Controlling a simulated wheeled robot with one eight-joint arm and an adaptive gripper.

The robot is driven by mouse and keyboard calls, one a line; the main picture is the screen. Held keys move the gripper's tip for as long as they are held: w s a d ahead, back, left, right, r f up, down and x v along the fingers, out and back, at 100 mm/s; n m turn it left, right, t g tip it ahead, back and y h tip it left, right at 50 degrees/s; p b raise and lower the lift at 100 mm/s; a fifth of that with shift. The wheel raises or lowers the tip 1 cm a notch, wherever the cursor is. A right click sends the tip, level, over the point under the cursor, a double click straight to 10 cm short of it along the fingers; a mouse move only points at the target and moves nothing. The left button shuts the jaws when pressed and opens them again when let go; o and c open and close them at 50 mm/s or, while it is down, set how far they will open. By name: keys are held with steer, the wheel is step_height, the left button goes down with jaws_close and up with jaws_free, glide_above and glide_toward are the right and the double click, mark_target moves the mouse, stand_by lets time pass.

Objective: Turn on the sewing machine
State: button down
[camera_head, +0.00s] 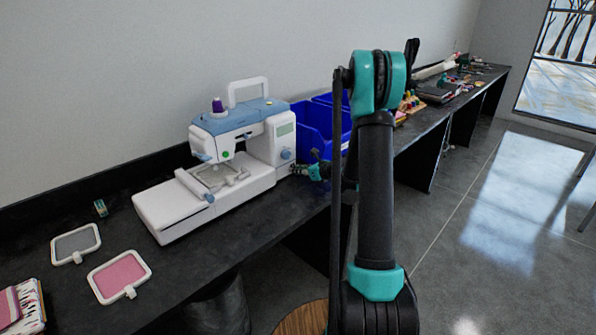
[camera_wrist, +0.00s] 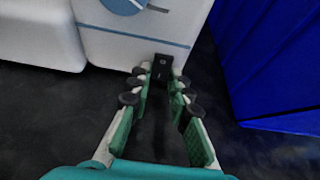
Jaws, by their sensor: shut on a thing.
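The white and blue sewing machine (camera_head: 225,160) stands upright on the dark counter; its lower side wall also shows in the wrist view (camera_wrist: 122,50). A small black switch (camera_wrist: 162,66) is low on that wall, below a blue stripe. My gripper (camera_head: 298,170) is at the machine's right end, low near the counter. In the wrist view, my gripper (camera_wrist: 160,80) has its fingertips on either side of the switch and is shut on it. The fingers hide the switch in the head view, and its on or off position cannot be told.
Blue bins (camera_head: 318,125) stand close behind and right of my gripper. Embroidery hoops, one grey (camera_head: 76,244) and one pink (camera_head: 120,276), lie on the counter (camera_head: 215,262) at the left. Open floor (camera_head: 480,220) lies to the right.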

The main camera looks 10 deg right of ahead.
steer(key=shift+f+t+y, duration=0.35)
steer(key=shift+t+y, duration=0.45)
steer(key=shift+t, duration=0.3)
steer(key=c, duration=1.4)
jaws_free()
steer(key=shift+r, duration=0.1)
